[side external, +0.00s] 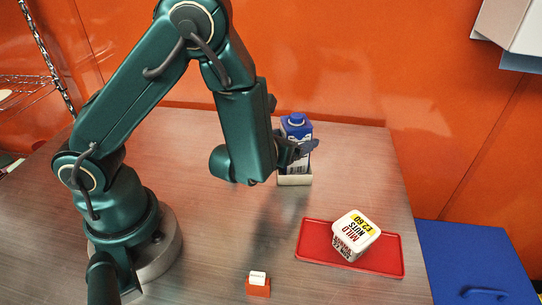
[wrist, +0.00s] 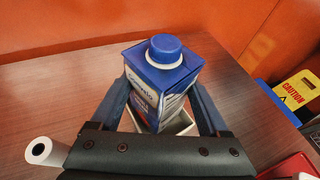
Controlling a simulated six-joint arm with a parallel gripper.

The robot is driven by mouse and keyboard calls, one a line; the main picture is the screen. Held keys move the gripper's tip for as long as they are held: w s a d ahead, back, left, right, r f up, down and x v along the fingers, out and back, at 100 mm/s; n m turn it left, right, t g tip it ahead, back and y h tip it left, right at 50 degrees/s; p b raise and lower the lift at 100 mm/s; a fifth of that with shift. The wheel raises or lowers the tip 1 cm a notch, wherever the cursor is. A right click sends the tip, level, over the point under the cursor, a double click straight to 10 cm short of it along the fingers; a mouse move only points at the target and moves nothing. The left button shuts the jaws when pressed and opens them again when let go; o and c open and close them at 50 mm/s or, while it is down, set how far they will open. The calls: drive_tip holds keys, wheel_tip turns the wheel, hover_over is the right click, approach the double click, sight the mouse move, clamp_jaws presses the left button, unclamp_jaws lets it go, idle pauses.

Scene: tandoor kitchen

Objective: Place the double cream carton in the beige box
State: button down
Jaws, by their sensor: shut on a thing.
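The double cream carton (side external: 297,127) is blue and white with a blue screw cap. It stands upright, or nearly so, at the back of the table, its lower end within the beige box (side external: 295,180). My gripper (side external: 298,150) is shut on the carton. In the wrist view the carton (wrist: 163,80) sits between my two fingers (wrist: 162,112), and the box's pale rim (wrist: 182,124) shows below it. Whether the carton's base touches the box floor is hidden.
A red tray (side external: 390,262) with a white tub (side external: 355,233) lies at the front right. A small red holder with a white piece (side external: 258,285) stands at the front. A blue box (side external: 470,255) is beyond the right edge. A white roll (wrist: 40,150) and a yellow caution sign (wrist: 300,90) show in the wrist view.

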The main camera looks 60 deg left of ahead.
drive_tip(key=shift+f, duration=0.1)
unclamp_jaws()
drive_tip(key=shift+s+d+r, duration=0.15)
drive_tip(key=shift+r, duration=0.05)
drive_tip(key=v, duration=1.1)
drive_tip(key=shift+s+r, duration=0.25)
drive_tip(key=shift+s, duration=0.05)
